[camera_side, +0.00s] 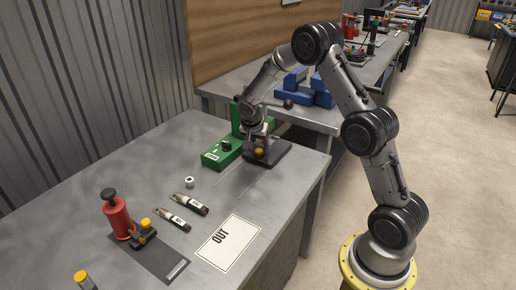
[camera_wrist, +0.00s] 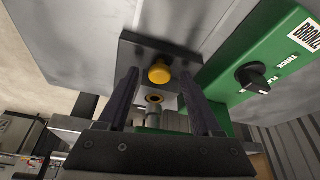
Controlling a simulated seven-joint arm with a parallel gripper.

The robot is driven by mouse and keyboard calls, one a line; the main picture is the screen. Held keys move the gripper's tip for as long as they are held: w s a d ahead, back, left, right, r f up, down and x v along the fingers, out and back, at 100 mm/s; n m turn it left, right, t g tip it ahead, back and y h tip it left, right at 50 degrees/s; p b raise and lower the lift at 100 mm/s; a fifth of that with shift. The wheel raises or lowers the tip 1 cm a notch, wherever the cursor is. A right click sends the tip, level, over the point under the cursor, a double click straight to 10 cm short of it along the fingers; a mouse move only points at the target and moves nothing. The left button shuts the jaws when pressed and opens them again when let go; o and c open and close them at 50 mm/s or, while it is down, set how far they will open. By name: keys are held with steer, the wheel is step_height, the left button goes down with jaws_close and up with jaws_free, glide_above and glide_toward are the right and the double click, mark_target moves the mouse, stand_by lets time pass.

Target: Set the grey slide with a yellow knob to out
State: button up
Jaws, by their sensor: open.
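The yellow knob (camera_wrist: 159,72) of the slide shows in the wrist view against a dark base plate (camera_wrist: 140,52). In the side view the knob (camera_side: 259,152) stands on the dark plate (camera_side: 280,154) near the table's far right edge. My gripper (camera_side: 256,140) is just above this device. Its two fingers (camera_wrist: 160,82) are open, one on either side of the knob's line, with nothing seen between them held. Whether they touch the knob cannot be told.
A green box with a black dial (camera_side: 223,148) stands close left of the plate. A red device (camera_side: 117,216), two labelled tools (camera_side: 189,204) and a small white roll (camera_side: 190,182) are further left.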

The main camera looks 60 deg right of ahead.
steer(key=shift+f, duration=0.1)
steer(key=shift+c, duration=0.3)
jaws_close()
stand_by(1.2)
